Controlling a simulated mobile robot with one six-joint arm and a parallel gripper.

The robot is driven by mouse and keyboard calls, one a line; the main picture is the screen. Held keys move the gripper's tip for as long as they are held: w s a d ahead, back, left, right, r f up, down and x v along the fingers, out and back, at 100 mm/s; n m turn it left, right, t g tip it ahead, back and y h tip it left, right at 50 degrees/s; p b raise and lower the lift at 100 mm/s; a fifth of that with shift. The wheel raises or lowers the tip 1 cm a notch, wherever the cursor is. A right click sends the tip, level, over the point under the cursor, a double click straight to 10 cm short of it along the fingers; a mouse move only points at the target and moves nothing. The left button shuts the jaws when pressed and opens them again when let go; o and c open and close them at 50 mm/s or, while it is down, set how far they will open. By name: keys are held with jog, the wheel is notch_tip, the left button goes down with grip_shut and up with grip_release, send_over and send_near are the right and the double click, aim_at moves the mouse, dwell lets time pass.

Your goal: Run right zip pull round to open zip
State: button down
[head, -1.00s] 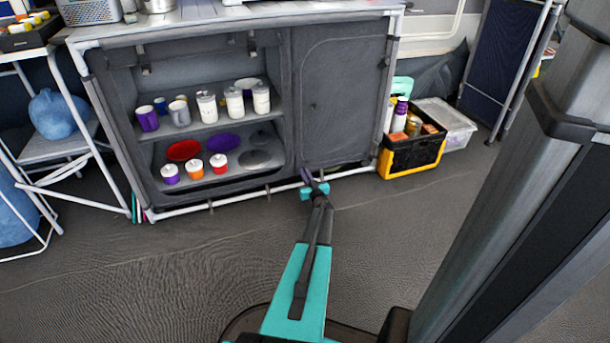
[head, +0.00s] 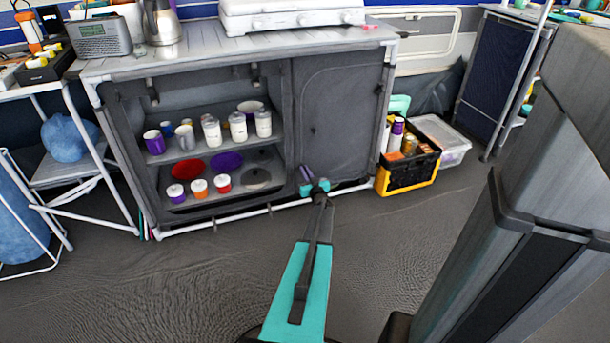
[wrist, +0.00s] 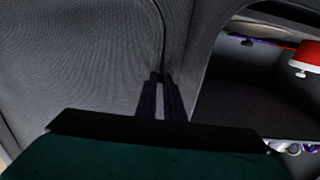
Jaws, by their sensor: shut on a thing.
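The grey fabric cabinet stands ahead in the head view. Its right door panel (head: 343,115) hangs closed, with a curved seam along its top and left side. My gripper (head: 303,172) is low at the panel's left edge, beside the open left compartment. In the wrist view my gripper's dark fingers (wrist: 160,78) are nearly together at the fabric seam, between the panel (wrist: 80,60) on the left and the open shelf space on the right. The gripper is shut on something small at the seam. The right zip pull itself cannot be made out; the fingers hide it.
Cups and lidded jars stand on the open shelves (head: 190,150), close left of my gripper. A yellow and black crate (head: 410,175) stands right of the cabinet, beside a clear box (head: 445,140). Floor in front is clear.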

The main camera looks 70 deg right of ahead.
notch_tip(320, 180, up, 45)
jog(key=p, duration=2.9)
jog(key=shift+p, duration=0.4)
jog(key=c, duration=1.9)
grip_release()
jog(key=shift+r, duration=0.1)
jog(key=shift+o, duration=0.2)
jog(key=shift+s+a, duration=0.1)
jog(key=shift+s+a, duration=0.1)
jog(key=shift+a, duration=0.05)
jog(key=b+v, duration=0.1)
jog(key=v, duration=1.2)
jog(key=shift+s, duration=0.1)
